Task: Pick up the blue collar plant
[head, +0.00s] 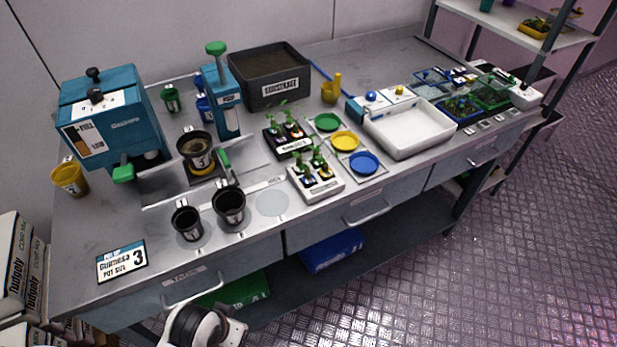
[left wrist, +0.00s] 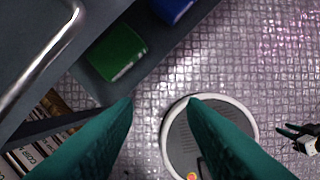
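Seedlings stand in two holders on the bench in the head view. The black holder (head: 290,147) is behind, and the white holder (head: 318,193) is nearer the front edge. Their collars are tiny, so I cannot tell for certain which plant (head: 316,163) has the blue one. My left gripper (left wrist: 160,100) shows in the left wrist view as two teal fingers, wide apart and empty, below bench height above the floor. My right gripper (left wrist: 290,138) is small at the right of that view, with two dark prongs apart and nothing visible between them.
Green, yellow and blue discs (head: 365,163) lie right of the holders. A white tray (head: 408,133), black pots (head: 229,204), a teal machine (head: 112,115) and a dark soil bin (head: 270,76) crowd the bench. Drawer handles (head: 367,213) project from its front.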

